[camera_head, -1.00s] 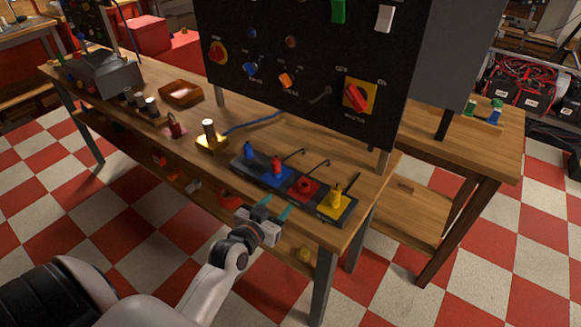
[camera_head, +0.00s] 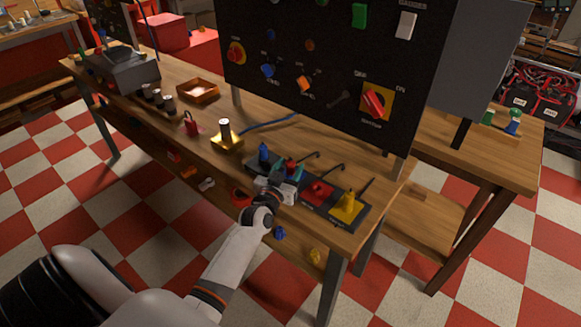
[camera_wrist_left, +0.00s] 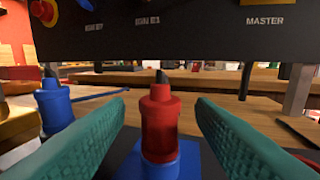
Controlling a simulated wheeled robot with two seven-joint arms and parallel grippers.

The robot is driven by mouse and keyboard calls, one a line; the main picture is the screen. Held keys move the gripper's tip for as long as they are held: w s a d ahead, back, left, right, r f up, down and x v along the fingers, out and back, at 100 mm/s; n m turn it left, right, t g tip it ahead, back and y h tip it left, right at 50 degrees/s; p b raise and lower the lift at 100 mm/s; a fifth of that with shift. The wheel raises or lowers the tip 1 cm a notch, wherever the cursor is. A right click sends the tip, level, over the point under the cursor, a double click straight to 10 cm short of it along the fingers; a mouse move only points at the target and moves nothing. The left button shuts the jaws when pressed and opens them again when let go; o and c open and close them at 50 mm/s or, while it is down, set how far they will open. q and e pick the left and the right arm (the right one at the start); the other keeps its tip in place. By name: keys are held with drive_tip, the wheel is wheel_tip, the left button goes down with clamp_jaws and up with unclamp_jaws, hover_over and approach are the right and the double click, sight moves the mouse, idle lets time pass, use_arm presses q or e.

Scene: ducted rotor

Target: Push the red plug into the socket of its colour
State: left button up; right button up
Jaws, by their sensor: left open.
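The red plug (camera_wrist_left: 160,127) stands upright on a blue socket block (camera_wrist_left: 178,163) in the left wrist view; its top also shows in the head view (camera_head: 291,163). My left gripper (camera_head: 287,171) is open, with one teal finger on each side of the red plug, and a gap shows on both sides. The red socket (camera_head: 317,191) is just right of the gripper on the same dark strip, with no plug standing in it. The gripper hides most of the blue block in the head view. My right gripper is not in view.
A blue plug (camera_head: 263,154) stands left of the red plug and a yellow plug (camera_head: 348,203) stands at the strip's right end. A brass block with a post (camera_head: 226,137) sits to the left. A black panel (camera_head: 310,70) rises behind the strip.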

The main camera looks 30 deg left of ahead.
sight(293, 161)
use_arm(q)
drive_tip(key=w, duration=0.3)
drive_tip(key=shift+w+a+f, duration=0.1)
drive_tip(key=shift+w+a, duration=0.2)
drive_tip(key=shift+a, duration=0.05)
drive_tip(key=shift+s, duration=0.1)
drive_tip(key=shift+c, duration=0.2)
drive_tip(key=c, duration=1)
wheel_tip(293, 161, up, 10)
drive_tip(key=shift+r+p, duration=0.1)
drive_tip(key=shift+p, duration=0.55)
